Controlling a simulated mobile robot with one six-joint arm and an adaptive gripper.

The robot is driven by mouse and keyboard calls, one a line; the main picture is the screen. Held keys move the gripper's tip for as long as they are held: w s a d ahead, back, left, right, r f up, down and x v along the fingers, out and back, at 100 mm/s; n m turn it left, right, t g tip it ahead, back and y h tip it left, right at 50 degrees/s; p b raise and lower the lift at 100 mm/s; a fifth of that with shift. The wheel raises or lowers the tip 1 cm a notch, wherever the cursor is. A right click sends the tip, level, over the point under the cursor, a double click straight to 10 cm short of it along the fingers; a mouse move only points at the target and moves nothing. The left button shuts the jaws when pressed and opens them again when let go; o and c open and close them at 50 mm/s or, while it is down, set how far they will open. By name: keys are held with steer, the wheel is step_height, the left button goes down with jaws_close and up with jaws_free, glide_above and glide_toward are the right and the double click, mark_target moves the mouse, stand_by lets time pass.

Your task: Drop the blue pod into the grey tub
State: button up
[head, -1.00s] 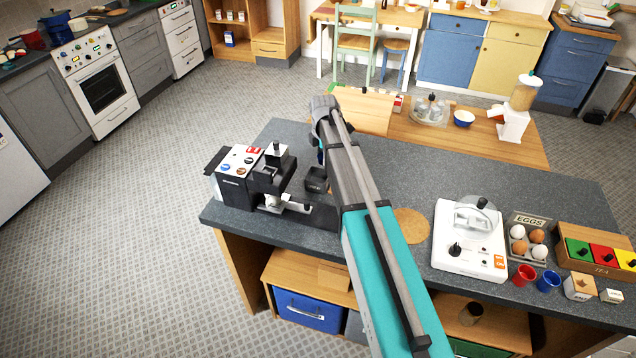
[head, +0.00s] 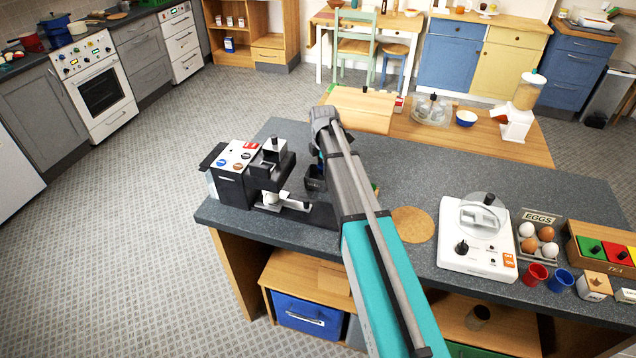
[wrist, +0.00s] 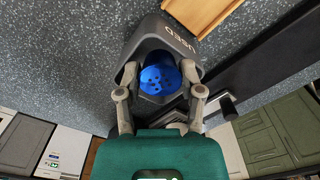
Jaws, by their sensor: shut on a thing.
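The blue pod (wrist: 160,76) is round with dark holes in its face. In the wrist view my gripper (wrist: 160,88) is shut on it, one finger at each side. The grey tub (wrist: 142,38), marked USED, lies right behind the pod in that view, and the pod overlaps its opening. I cannot tell how high the pod is over the rim. In the head view the tub (head: 314,184) stands on the dark worktop beside the coffee machine, partly behind my arm. My arm hides most of the gripper there.
A black and white coffee machine (head: 262,178) stands just left of the tub. A round cork mat (head: 412,224) and a white appliance (head: 474,240) are to the right. An egg tray (head: 537,240) and cups stand farther right. A wooden board (head: 358,108) lies beyond.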

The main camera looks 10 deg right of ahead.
steer(key=o, duration=0.8)
steer(key=shift+c, duration=0.2)
steer(key=shift+r, duration=0.15)
step_height(320, 180, up, 6)
steer(key=p, duration=0.6)
steer(key=shift+r, duration=0.1)
steer(key=s+a+r+p, duration=0.3)
steer(key=s+r+p, duration=0.4)
steer(key=r+p, duration=0.1)
steer(key=s+a+r+p, duration=0.3)
steer(key=s+r+p, duration=0.4)
steer(key=r+p, duration=0.2)
steer(key=shift+a+r+p, duration=0.3)
steer(key=shift+a+p, duration=0.05)
steer(key=shift+p, duration=0.25)
steer(key=shift+s+f, duration=0.1)
stand_by(0.7)
